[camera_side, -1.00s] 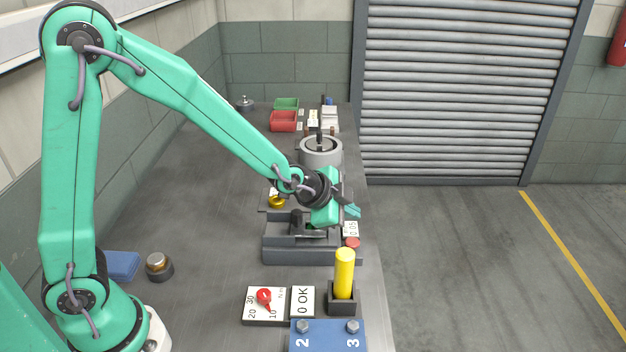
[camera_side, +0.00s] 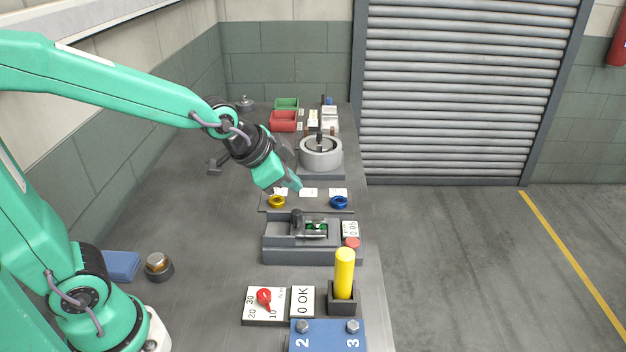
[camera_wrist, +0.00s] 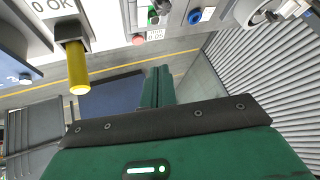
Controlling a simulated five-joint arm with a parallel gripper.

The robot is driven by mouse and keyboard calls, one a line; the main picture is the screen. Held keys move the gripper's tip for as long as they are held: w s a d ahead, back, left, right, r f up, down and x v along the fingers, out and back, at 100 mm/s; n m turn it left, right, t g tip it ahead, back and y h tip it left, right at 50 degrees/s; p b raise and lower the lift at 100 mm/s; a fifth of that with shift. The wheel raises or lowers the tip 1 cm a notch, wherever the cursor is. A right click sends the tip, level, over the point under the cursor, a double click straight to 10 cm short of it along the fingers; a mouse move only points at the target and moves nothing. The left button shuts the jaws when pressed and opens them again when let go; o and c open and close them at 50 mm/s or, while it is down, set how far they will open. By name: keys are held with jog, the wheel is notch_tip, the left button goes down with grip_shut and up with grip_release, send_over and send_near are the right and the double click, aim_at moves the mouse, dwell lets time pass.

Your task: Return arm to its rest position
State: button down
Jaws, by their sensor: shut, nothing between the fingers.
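My green arm reaches over the bench from the left in the side view. My gripper (camera_side: 296,184) is in the air behind the grey fixture, above the strip with the coloured rings. Its fingers are together and hold nothing. In the wrist view my gripper (camera_wrist: 158,72) shows as closed green fingers pointing away from the camera. The grey fixture (camera_side: 285,250) has a small part with green spots in its top and a red button (camera_side: 352,243) at its right end.
A yellow cylinder (camera_side: 344,272) stands upright in a dark holder near the front. A yellow ring (camera_side: 277,201) and a blue ring (camera_side: 339,202) lie behind the fixture. A round grey pump body (camera_side: 321,155) stands further back.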

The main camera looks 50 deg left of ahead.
jog(key=s+a+r+n+g, duration=0.1)
jog(key=s+a+r+n, duration=0.1)
jog(key=s, duration=0.5)
jog(key=s+a+r+n+g+y, duration=0.1)
jog(key=s+a+r+n, duration=0.1)
jog(key=s, duration=0.6)
jog(key=shift+s+a+n, duration=0.25)
jog(key=shift+a+n, duration=0.1)
jog(key=shift+n, duration=0.55)
dwell(0.5)
